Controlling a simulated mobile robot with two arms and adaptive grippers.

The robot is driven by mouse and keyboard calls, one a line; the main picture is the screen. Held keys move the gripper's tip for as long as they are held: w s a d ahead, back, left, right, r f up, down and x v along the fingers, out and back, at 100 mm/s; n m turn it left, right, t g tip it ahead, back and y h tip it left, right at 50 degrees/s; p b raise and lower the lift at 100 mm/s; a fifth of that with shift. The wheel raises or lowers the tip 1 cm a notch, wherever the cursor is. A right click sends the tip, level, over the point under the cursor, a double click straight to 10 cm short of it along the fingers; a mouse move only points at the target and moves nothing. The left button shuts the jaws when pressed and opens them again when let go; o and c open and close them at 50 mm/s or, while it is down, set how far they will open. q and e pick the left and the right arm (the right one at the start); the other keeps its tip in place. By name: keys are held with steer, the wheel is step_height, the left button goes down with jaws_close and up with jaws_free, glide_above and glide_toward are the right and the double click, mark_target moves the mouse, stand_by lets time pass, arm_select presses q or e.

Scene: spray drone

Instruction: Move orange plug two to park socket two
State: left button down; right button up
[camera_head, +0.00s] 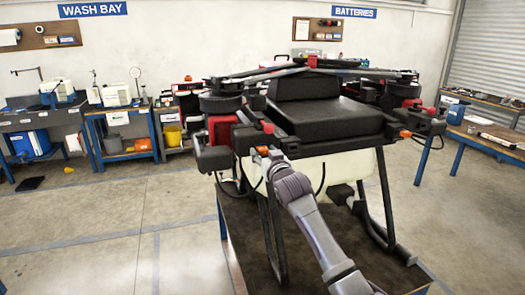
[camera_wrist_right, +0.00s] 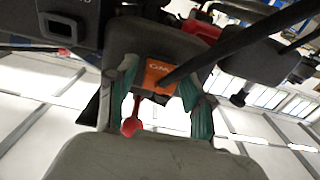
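The large drone (camera_head: 335,118) stands on a dark-topped stand. An orange plug (camera_head: 262,150) is at its near left corner, at the end of my right arm. My right gripper (camera_head: 272,161) is close against it, its fingers mostly hidden there. In the right wrist view, an orange block with partly readable lettering (camera_wrist_right: 157,74) lies between the teal-padded fingers of my right gripper (camera_wrist_right: 154,84). The fingers stand apart on either side of it; contact is unclear. A black cable or rod crosses its edge. I cannot make out which socket is park socket two. My left gripper is out of view.
Another orange piece (camera_head: 405,133) is at the drone's near right. A red knob (camera_wrist_right: 132,126) hangs by the fingers in the wrist view. A white tank (camera_head: 340,172) and black legs sit below the drone.

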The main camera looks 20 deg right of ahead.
mark_target(264, 154)
jaws_close()
steer(key=shift+s, duration=0.2)
steer(key=shift+s+d+p, duration=0.1)
steer(key=shift+s+p, duration=1.85)
steer(key=shift+s, duration=0.9)
